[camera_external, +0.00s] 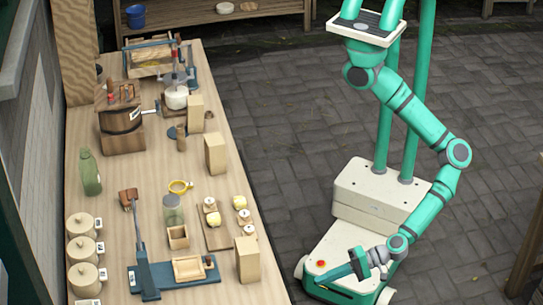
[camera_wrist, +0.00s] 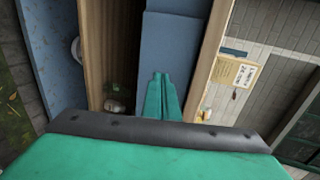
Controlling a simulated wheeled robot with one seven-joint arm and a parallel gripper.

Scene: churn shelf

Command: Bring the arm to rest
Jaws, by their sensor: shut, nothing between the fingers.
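My arm is folded down beside my base in the external view, clear of the table (camera_external: 215,262). My gripper (camera_external: 350,268) hangs low over the front of my base, to the right of the table's near end. In the wrist view the two green fingers of my gripper (camera_wrist: 161,76) lie together with nothing between them. Neither view shows the gripper touching anything.
The table carries a wooden churn (camera_external: 122,130), lidded pots (camera_external: 82,250), a green bottle (camera_external: 90,173), a glass jar (camera_external: 172,212), a blue press (camera_external: 145,265) and wooden blocks (camera_external: 248,260). A shelf (camera_external: 225,14) stands behind. The paved floor (camera_external: 290,130) between is clear.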

